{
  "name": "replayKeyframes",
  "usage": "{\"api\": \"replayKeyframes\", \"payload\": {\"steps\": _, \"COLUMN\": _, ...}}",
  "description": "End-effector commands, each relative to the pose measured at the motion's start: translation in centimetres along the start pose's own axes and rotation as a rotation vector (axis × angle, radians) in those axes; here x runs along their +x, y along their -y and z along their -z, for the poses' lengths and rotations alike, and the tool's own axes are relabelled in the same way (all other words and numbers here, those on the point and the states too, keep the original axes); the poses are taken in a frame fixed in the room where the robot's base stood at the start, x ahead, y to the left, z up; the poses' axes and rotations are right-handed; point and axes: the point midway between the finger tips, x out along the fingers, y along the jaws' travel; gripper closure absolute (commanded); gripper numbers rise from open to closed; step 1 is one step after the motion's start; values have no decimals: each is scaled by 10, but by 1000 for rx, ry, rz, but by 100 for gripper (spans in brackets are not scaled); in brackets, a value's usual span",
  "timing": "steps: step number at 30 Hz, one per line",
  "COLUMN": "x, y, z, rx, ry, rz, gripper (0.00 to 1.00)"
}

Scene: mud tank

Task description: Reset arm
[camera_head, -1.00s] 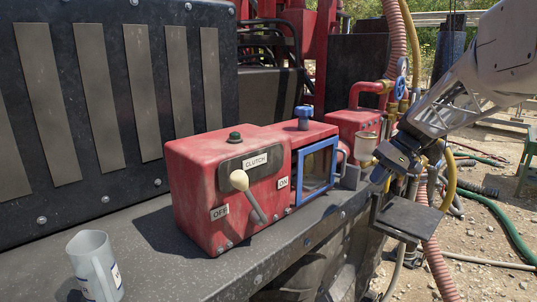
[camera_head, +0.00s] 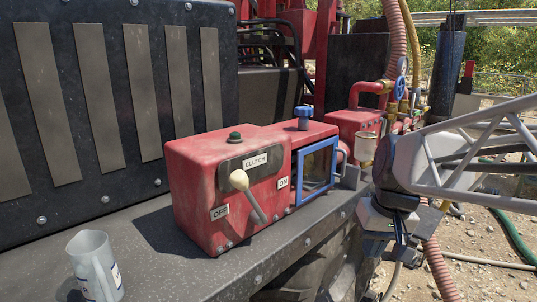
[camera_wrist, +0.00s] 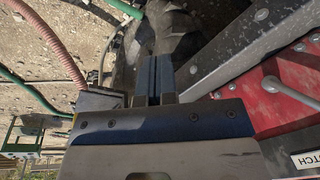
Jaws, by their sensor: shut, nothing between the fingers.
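My gripper (camera_head: 399,238) is at the right of the head view, pointing down beside the front edge of the dark metal deck. In the wrist view its two dark blue fingers (camera_wrist: 153,78) lie close together, shut, with nothing between them. It is apart from the red control box (camera_head: 222,190), which stands to its left. My wrist hides part of the hoses and the small dark plate behind it.
The red box has a "CLUTCH" lever with a cream knob (camera_head: 239,180) and a blue-framed door (camera_head: 318,166). A grey measuring jug (camera_head: 93,262) stands on the deck (camera_head: 150,240) at lower left. Red pipes and hoses (camera_head: 434,265) are near my wrist. Gravel ground lies right.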

Motion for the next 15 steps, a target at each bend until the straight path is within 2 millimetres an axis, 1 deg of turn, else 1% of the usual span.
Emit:
{"api": "replayKeyframes", "payload": {"steps": 1, "x": 3, "y": 3, "z": -14, "rx": -1, "ry": -11, "rz": -17, "gripper": 100}}
{"api": "replayKeyframes", "payload": {"steps": 3, "x": 8, "y": 6, "z": -32, "rx": 4, "ry": -25, "rz": -40, "gripper": 100}}
{"api": "replayKeyframes", "payload": {"steps": 9, "x": 23, "y": 11, "z": -79, "rx": 15, "ry": -72, "rz": -100, "gripper": 100}}
{"api": "replayKeyframes", "payload": {"steps": 12, "x": 30, "y": 11, "z": -97, "rx": 20, "ry": -93, "rz": -122, "gripper": 100}}
{"api": "replayKeyframes", "payload": {"steps": 15, "x": 35, "y": 12, "z": -110, "rx": 22, "ry": -109, "rz": -137, "gripper": 100}}
